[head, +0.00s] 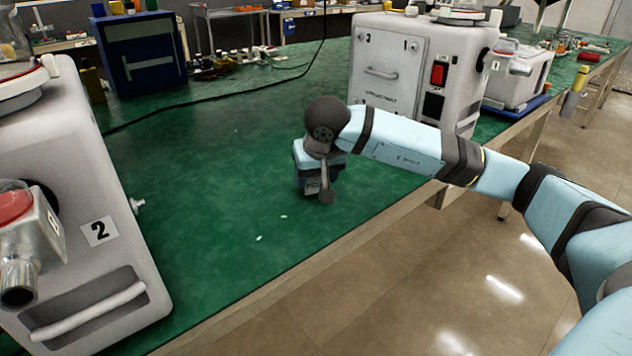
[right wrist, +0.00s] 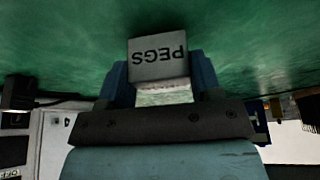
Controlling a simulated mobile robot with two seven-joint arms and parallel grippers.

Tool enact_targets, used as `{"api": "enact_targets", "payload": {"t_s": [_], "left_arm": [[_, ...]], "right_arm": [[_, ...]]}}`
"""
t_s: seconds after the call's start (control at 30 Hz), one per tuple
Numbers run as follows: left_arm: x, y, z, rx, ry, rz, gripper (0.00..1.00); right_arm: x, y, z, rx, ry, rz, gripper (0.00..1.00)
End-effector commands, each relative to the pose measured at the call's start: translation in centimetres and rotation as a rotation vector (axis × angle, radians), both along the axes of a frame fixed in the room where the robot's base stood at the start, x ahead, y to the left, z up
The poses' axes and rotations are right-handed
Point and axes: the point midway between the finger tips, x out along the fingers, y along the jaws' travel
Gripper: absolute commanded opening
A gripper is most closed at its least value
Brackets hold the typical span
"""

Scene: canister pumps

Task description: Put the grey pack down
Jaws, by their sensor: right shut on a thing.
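The grey pack (right wrist: 157,62), a small block marked PEGS, is between the two blue fingers of my right gripper in the right wrist view. Its lettering appears upside down there. My right gripper (head: 318,182) is shut on the pack, low over the green bench top in the middle of the head view. The gripper and wrist hide most of the pack in the head view. I cannot tell whether the pack touches the bench. My left gripper is not in view.
The green bench top (head: 225,185) is clear around my right gripper, apart from small white specks. A white machine marked 2 (head: 95,190) stands at the left. Another white machine (head: 395,60) stands behind my right arm. A black cable (head: 215,95) crosses the bench behind.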

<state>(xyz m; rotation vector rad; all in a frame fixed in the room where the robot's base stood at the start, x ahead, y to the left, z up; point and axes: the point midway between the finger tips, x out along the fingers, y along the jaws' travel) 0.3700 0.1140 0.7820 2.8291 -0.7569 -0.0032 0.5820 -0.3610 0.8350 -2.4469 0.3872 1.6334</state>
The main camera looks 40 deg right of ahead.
Motion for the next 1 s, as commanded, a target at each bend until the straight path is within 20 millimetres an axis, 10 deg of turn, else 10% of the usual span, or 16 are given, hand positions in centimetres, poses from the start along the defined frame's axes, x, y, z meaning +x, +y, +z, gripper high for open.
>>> {"api": "enact_targets", "payload": {"t_s": [0.4,0.43,0.53,1.0], "left_arm": [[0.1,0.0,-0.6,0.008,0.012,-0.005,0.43],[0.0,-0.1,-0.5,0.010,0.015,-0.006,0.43],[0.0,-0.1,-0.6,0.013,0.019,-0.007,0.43],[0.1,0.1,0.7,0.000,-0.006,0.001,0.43]], "right_arm": [[0.0,0.0,-1.2,0.000,0.000,0.000,0.34],[0.0,0.0,-1.1,0.000,0.000,0.000,0.64],[0.0,0.0,-1.0,0.000,0.000,0.000,0.85],[-0.6,0.2,1.3,0.000,-0.004,0.000,0.85]]}}
